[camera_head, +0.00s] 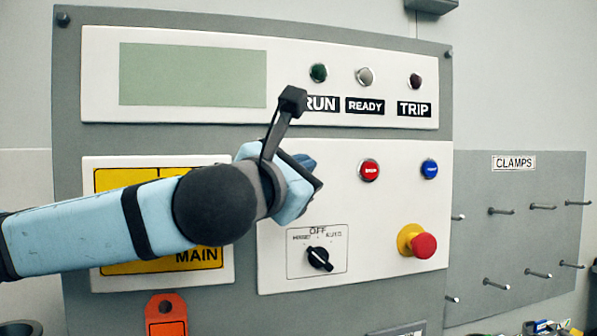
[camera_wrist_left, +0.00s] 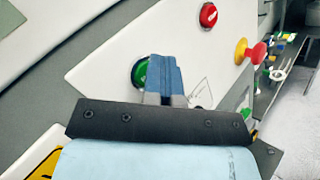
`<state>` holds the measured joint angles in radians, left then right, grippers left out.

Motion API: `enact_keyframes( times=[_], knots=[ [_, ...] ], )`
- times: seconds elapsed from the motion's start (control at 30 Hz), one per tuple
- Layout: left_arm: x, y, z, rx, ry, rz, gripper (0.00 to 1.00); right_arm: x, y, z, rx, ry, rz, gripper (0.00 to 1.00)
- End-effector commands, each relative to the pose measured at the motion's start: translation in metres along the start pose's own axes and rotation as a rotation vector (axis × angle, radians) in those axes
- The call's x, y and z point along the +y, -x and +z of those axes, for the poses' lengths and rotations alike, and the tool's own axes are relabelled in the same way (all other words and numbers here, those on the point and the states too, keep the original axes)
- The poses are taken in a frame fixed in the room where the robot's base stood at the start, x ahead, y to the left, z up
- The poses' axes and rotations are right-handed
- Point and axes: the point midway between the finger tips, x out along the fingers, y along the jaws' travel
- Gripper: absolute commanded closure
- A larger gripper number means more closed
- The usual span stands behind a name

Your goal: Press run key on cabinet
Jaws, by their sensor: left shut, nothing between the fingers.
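A round green button (camera_wrist_left: 139,72) on the white cabinet panel (camera_head: 375,225) shows in the left wrist view, partly covered by my fingers. In the head view my left gripper and wrist hide it. My left gripper (camera_head: 306,162) is shut and empty, its fingertips pointing at the panel. In the left wrist view the closed blue fingers (camera_wrist_left: 165,75) overlap the right side of the green button. I cannot tell whether they touch it. The green lamp (camera_head: 318,72) above the RUN label (camera_head: 322,103) is dark. My right gripper is not in view.
To the right are a red button (camera_head: 369,170), a blue button (camera_head: 429,169) and a red mushroom knob (camera_head: 423,245) on a yellow base. A black rotary switch (camera_head: 319,259) sits below my gripper. An orange tag (camera_head: 166,318) hangs at lower left. A peg board (camera_head: 515,235) stands at right.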

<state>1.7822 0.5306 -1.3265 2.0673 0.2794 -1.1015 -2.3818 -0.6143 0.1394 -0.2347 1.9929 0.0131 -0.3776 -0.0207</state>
Motion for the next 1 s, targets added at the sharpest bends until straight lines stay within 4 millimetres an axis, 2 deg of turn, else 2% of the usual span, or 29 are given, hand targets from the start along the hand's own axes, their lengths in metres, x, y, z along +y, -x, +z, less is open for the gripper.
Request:
enact_keyframes(
  times=[0.4,0.77,1.0],
  knots=[
    [-0.008,0.011,0.008,0.000,-0.001,0.000,1.00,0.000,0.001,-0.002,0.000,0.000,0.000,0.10],
    [-0.009,0.013,0.009,-0.001,0.000,0.000,1.00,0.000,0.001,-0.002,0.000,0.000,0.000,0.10],
    [-0.020,0.028,0.020,-0.002,-0.001,0.000,1.00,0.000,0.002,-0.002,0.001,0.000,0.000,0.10]
  ],
)
